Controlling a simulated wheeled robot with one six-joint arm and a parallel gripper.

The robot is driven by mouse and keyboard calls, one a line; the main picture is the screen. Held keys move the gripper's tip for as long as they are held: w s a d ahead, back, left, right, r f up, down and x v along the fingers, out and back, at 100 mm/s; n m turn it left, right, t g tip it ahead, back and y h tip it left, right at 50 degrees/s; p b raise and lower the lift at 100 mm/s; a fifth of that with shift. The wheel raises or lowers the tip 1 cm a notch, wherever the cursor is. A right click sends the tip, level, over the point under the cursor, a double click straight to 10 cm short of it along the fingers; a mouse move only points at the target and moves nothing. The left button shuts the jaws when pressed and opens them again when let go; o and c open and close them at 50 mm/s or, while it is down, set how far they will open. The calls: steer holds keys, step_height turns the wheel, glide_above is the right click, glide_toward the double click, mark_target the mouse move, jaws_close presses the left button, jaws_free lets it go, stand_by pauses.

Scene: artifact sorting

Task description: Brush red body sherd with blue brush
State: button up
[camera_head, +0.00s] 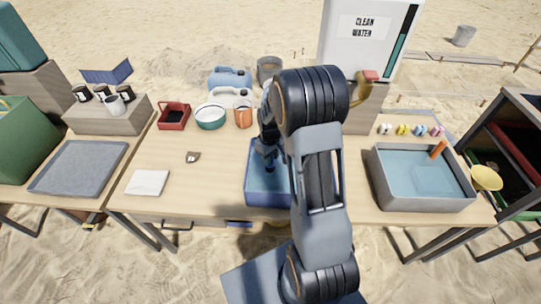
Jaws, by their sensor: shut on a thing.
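My gripper (268,163) points down over the blue tray (262,200) in the middle of the table. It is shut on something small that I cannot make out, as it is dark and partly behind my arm. I cannot pick out the blue brush for certain. A small brownish sherd (193,157) lies on the bare table left of the tray, apart from my gripper. I cannot tell whether it is the red body sherd. My arm hides the right part of the tray.
A white cloth (147,183) lies at the front left. A red box (173,116), a teal bowl (210,117) and an orange mug (243,114) stand behind. A grey water basin (388,190) is at the right, below several small coloured items.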

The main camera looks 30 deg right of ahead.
steer(key=shift+s+a, duration=0.4)
steer(key=shift+s, duration=0.3)
steer(key=shift+w+d+f, duration=0.1)
steer(key=shift+w+d, duration=0.2)
steer(key=shift+w, duration=0.25)
steer(key=shift+w+d, duration=0.3)
steer(key=shift+w, duration=0.2)
steer(key=shift+s+a, duration=0.3)
steer(key=shift+s, duration=0.25)
steer(key=shift+s+a, duration=0.3)
steer(key=shift+s, duration=0.25)
steer(key=shift+w+d+r, duration=0.1)
steer(key=shift+w+d, duration=0.2)
steer(key=shift+w, duration=0.25)
steer(key=shift+w+d+r, duration=0.1)
steer(key=shift+w+d, duration=0.2)
steer(key=shift+w, duration=0.25)
steer(key=shift+s+a, duration=0.35)
steer(key=shift+s, duration=0.2)
steer(key=shift+s+a, duration=0.3)
steer(key=shift+s, duration=0.25)
steer(key=shift+r, duration=0.1)
step_height(320, 180, up, 9)
steer(key=p, duration=0.6)
steer(key=shift+p, duration=0.3)
